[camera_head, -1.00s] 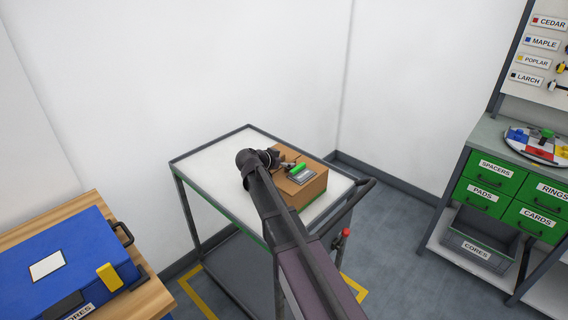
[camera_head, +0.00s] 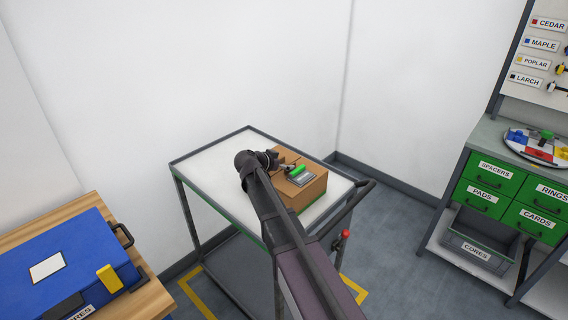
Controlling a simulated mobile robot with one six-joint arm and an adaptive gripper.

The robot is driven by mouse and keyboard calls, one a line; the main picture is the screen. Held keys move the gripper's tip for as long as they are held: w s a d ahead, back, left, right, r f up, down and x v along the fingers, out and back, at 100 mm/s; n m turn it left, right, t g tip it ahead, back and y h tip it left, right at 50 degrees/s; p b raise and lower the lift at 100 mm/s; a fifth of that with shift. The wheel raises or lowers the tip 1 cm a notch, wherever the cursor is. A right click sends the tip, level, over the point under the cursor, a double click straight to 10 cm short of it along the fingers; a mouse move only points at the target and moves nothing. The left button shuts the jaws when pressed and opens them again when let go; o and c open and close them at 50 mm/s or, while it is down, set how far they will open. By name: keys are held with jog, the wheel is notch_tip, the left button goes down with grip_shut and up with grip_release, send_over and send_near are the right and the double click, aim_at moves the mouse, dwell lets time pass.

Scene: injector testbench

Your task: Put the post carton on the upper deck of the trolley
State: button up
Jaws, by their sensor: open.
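The post carton (camera_head: 308,192) is a brown cardboard box. It sits on the white upper deck (camera_head: 225,172) of the trolley (camera_head: 277,285), towards the right side of the deck. A grey label or device with a bright green part lies on top of the carton. My gripper (camera_head: 285,166) is open at the carton's top, near its back left side. My wrist and arm hide the carton's left part, and I cannot tell whether the fingers touch it.
A blue case (camera_head: 70,262) lies on a wooden table (camera_head: 148,298) at the left. At the right stands a bench with green drawers (camera_head: 483,198) and a grey bin (camera_head: 478,249). The trolley has a raised rim and a handle (camera_head: 352,205). The deck's left part is clear.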

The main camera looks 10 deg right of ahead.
jog(key=p+v, duration=0.5)
jog(key=v, duration=0.6)
jog(key=shift+s+a, duration=0.15)
jog(key=shift+a, duration=0.1)
dwell(1.2)
